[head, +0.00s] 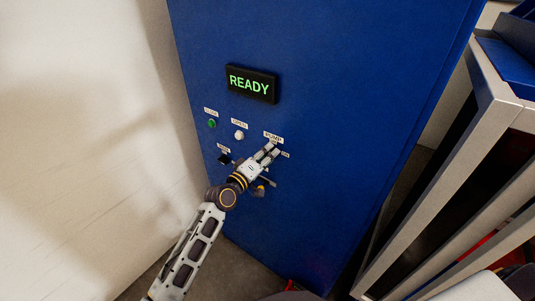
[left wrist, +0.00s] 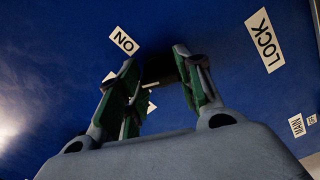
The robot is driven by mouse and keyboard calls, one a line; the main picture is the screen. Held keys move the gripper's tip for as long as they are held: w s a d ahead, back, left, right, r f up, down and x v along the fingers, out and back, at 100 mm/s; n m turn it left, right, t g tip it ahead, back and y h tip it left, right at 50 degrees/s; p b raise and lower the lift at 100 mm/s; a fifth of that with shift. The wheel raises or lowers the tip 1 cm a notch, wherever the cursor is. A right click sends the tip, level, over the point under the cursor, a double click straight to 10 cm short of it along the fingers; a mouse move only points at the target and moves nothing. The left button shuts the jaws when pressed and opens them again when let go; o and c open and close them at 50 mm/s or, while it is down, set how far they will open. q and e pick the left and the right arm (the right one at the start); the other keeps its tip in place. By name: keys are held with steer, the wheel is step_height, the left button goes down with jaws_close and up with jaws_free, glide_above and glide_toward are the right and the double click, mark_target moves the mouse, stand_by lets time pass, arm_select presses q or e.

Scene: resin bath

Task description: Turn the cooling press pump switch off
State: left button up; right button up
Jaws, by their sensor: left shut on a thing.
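The blue cooling press panel (head: 330,130) carries a PUMP label (head: 273,136) with an ON label (head: 285,155) to its lower right. My left gripper (head: 271,148) reaches up to the panel just under the PUMP label and covers the switch in the head view. In the left wrist view my left gripper (left wrist: 154,60) has its fingers on both sides of a dark part, the pump switch (left wrist: 155,84), and is shut on it. The ON label (left wrist: 124,41) shows beside the left finger. The switch's exact angle is hard to tell. My right gripper is not in view.
A display reading READY (head: 250,84) sits above. A green button (head: 212,124), a white button (head: 239,135) and a black switch (head: 225,159) lie left of the gripper. A metal rack (head: 490,110) stands at right.

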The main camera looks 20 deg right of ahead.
arm_select(q)
steer(key=n+p, duration=0.1)
steer(key=n, duration=0.4)
steer(key=shift+p, duration=0.3)
steer(key=shift+n, duration=0.3)
steer(key=o, duration=1)
steer(key=shift+s+a, duration=0.1)
